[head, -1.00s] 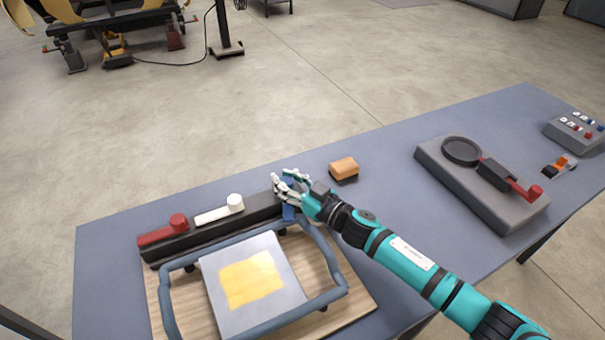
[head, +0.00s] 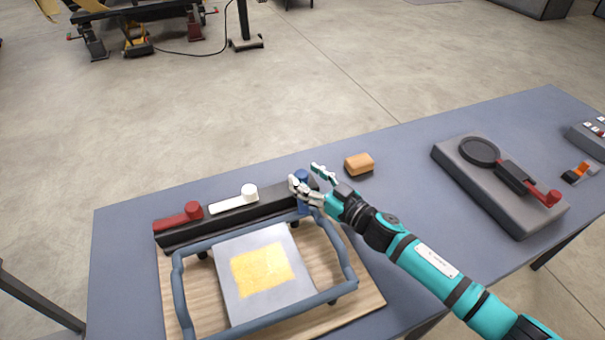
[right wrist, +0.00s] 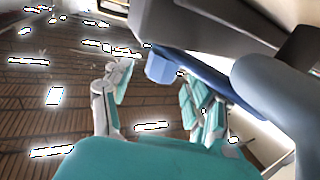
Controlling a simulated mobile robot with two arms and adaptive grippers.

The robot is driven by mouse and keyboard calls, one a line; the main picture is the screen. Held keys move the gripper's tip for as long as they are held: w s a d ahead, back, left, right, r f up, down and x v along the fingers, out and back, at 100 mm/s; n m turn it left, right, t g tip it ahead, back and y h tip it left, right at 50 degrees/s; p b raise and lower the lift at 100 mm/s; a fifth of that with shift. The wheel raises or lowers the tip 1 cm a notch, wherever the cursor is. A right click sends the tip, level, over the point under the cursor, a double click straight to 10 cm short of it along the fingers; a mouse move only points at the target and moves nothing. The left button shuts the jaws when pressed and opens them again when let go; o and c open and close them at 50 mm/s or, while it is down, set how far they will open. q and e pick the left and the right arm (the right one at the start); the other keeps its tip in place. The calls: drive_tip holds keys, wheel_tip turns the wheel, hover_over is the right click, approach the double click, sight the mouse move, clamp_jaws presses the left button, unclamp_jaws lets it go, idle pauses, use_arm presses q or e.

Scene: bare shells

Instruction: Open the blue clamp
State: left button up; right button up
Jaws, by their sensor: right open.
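The blue clamp (head: 304,206) is at the right end of a black bar, its lever pointing toward the front over the edge of the grey-blue tube frame. Its blue knob shows between the fingers of my right gripper (head: 304,175). In the right wrist view the blue clamp (right wrist: 215,75) runs diagonally, and its knob (right wrist: 159,69) sits between the spread fingers of the right gripper (right wrist: 155,82). The right gripper is open. I cannot tell whether a finger touches the knob. My left gripper is out of view.
A red clamp (head: 180,220) and a white clamp (head: 235,200) lie along the black bar (head: 225,233). The tube frame (head: 176,285) surrounds a grey panel with a yellow patch. An orange-brown block (head: 359,163) is right of the hand. A grey device (head: 490,185) stands further right.

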sight(307, 178)
drive_tip(key=shift+v, duration=2.75)
